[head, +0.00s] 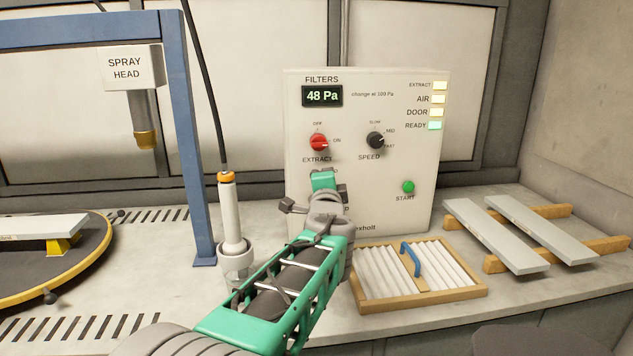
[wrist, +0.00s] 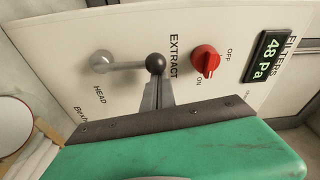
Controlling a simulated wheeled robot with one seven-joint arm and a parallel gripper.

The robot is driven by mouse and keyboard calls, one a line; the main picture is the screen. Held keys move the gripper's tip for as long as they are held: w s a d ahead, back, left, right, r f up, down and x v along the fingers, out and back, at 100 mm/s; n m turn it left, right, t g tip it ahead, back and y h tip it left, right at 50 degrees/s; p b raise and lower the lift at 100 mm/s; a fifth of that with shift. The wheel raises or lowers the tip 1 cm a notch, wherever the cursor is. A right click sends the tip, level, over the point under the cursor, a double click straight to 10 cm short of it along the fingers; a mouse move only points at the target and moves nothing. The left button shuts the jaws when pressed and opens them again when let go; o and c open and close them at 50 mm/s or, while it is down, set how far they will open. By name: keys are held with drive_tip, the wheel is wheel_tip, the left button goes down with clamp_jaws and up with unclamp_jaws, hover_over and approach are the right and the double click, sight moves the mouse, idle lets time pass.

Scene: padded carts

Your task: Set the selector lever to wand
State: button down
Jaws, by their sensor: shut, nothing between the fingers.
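The selector lever shows in the wrist view as a metal rod with a black ball knob (wrist: 155,64). Its pivot (wrist: 101,61) is on the white panel, and the rod points toward the EXTRACT label, upward on the panel. A HEAD label is beside the pivot; I see no wand label. My gripper (wrist: 156,93) is shut and empty, its tips right at the knob; whether they touch it I cannot tell. In the head view my gripper (head: 323,182) covers the lever.
The red EXTRACT knob (head: 318,142), black SPEED knob (head: 375,140) and green START button (head: 408,187) are on the same panel. A white wand (head: 229,215) stands in a holder at left. A filter tray (head: 367,303) lies in front of the panel.

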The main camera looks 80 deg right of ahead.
drive_tip(key=shift+w, duration=0.15)
drive_tip(key=s+a+b, duration=0.1)
drive_tip(key=a+b, duration=0.3)
drive_tip(key=a, duration=0.6)
drive_tip(key=shift+s+b, duration=0.35)
drive_tip(key=shift+s, duration=0.05)
